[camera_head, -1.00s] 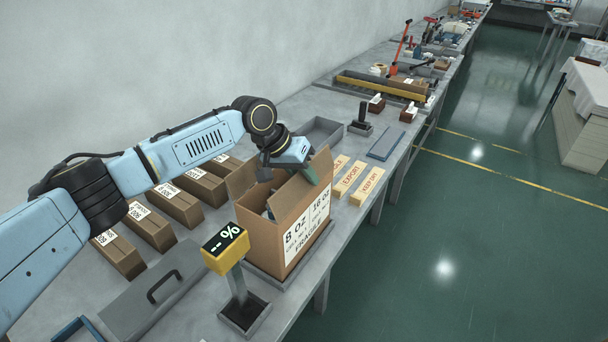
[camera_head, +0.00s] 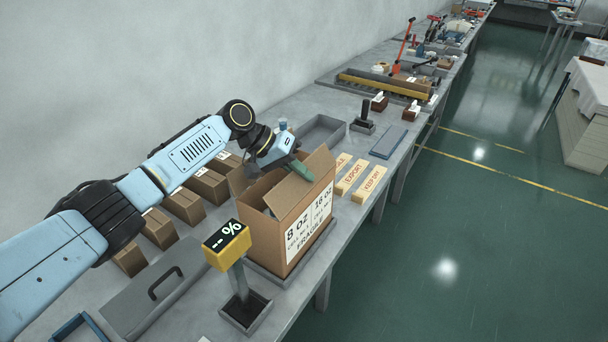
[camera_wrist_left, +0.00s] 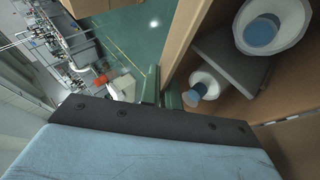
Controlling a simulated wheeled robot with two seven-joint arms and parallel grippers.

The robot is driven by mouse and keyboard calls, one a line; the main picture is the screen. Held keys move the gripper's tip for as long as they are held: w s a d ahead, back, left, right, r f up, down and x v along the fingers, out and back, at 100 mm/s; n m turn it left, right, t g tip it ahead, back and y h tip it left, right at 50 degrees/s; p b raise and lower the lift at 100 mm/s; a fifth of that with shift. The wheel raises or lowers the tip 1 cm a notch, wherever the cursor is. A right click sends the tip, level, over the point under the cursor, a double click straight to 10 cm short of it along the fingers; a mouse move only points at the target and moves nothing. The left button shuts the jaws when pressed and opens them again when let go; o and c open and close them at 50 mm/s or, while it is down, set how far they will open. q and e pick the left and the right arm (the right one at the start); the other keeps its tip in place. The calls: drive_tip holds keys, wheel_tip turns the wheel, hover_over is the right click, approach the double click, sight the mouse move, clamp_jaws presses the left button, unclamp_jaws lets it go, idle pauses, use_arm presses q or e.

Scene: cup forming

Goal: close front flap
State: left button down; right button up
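An open brown cardboard box (camera_head: 267,232) stands on the bench with a white label reading "8 OZ", "16 OZ" and "FRAGILE" on its front. The flap on the labelled side (camera_head: 287,199) leans over the opening. Another flap (camera_head: 321,162) stands up at the right end, and one (camera_head: 238,180) stands at the left. My left gripper (camera_head: 301,170), with green fingers, is over the box top beside the labelled-side and right-end flaps. In the left wrist view its fingers (camera_wrist_left: 162,92) look close together; whether they are shut is unclear. White-and-blue items (camera_wrist_left: 268,30) lie inside the box. My right gripper is out of view.
A yellow percent display (camera_head: 226,245) on a post stands close to the box's left. Several small brown cartons (camera_head: 183,205) line the wall side behind my arm. Labelled wooden blocks (camera_head: 352,178) and a grey tray (camera_head: 322,132) lie beyond the box.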

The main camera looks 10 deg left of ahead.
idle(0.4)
use_arm(q)
drive_tip(key=c, duration=1.6)
unclamp_jaws()
drive_tip(key=shift+c, duration=0.2)
drive_tip(key=shift+a, duration=0.1)
drive_tip(key=v, duration=1.3)
drive_tip(key=shift+a+b, duration=0.25)
drive_tip(key=shift+b, duration=0.15)
drive_tip(key=shift+w, duration=0.1)
